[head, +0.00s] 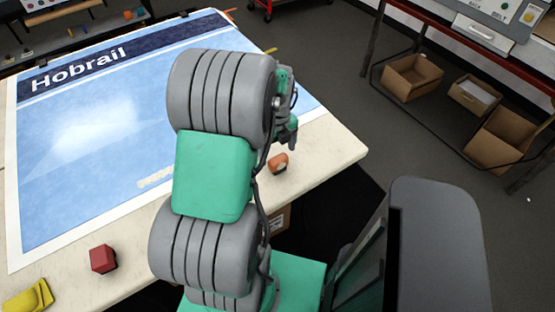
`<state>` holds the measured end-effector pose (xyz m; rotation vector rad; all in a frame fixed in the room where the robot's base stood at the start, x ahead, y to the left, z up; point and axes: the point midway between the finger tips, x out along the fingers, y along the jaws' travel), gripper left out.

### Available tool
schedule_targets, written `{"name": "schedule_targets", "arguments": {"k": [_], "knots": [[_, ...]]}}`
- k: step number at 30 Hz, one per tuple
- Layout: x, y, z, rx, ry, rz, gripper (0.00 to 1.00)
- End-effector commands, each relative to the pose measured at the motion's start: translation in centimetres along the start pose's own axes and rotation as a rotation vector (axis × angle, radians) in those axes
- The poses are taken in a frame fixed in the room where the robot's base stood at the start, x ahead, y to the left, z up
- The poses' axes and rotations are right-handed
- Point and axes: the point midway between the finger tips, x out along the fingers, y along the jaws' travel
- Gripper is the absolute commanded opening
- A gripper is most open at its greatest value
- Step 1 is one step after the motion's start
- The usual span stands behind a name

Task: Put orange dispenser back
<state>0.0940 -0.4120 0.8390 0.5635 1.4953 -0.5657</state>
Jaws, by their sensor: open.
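A small orange dispenser (278,163) with a dark part sits on the pale table near its right edge, just right of my arm. My gripper (291,138) shows only in part, beyond the large grey joint of my arm. It points down a little above and beyond the orange dispenser, apart from it in the picture. It looks open, with nothing seen in it. My arm hides most of the gripper and part of the table.
A large blue "Hobrail" print (110,130) covers the table (335,150). A red block-like object (103,259) and a yellow object (30,297) lie at the front left. Dark floor lies between.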

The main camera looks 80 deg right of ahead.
Motion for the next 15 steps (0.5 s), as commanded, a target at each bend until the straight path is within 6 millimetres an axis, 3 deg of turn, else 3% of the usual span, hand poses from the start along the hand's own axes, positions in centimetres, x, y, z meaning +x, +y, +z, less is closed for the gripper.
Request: {"name": "schedule_targets", "arguments": {"k": [6,13,15], "knots": [[-5.2,0.0,0.0,0.000,-0.002,-0.002,0.85],[-7.1,0.1,0.0,-0.007,0.000,0.000,0.85],[-7.5,1.2,0.8,-0.080,-0.005,-0.004,0.85]]}}
